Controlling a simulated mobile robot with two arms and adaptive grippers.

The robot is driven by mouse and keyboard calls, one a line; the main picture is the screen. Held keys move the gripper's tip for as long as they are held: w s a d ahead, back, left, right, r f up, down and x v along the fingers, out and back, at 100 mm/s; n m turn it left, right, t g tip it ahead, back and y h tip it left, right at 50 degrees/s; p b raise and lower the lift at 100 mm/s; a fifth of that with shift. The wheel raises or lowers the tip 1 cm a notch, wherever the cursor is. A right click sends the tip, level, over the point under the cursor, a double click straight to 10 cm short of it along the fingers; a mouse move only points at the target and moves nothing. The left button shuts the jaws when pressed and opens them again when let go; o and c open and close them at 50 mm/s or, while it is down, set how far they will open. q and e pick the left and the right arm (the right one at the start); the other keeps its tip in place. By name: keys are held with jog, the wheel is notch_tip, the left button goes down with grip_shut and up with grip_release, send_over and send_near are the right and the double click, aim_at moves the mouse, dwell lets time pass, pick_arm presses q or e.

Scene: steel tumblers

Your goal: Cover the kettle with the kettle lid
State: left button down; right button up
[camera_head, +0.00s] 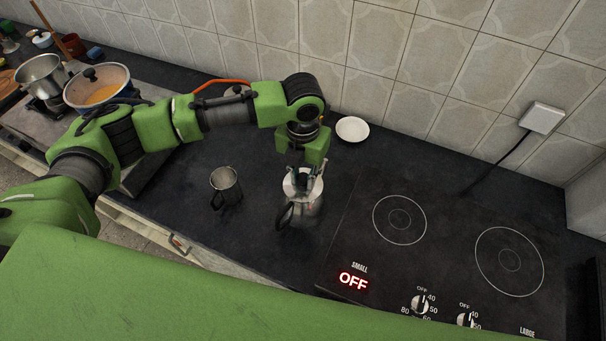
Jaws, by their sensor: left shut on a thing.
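The steel kettle (304,208) stands upright on the dark counter, left of the cooktop, with its black handle toward the lower left. My left gripper (304,175) points down right over the kettle's mouth. It is shut on the kettle lid, which is mostly hidden by the fingers and hard to make out against the pale rim. I cannot tell whether the lid touches the rim. My right gripper is not in view.
A steel mug (226,187) stands left of the kettle. A white saucer (352,129) lies behind it. The black cooktop (450,225), reading OFF, is bare to the right. Pots, including a pan (98,86) of orange food, are at the far left.

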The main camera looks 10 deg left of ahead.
pick_arm(q)
jog(key=shift+f, duration=0.7)
jog(key=c, duration=1.8)
grip_release()
jog(key=shift+o, duration=0.2)
jog(key=shift+r, duration=0.1)
notch_tip(320, 180, up, 12)
jog(key=shift+s, duration=0.1)
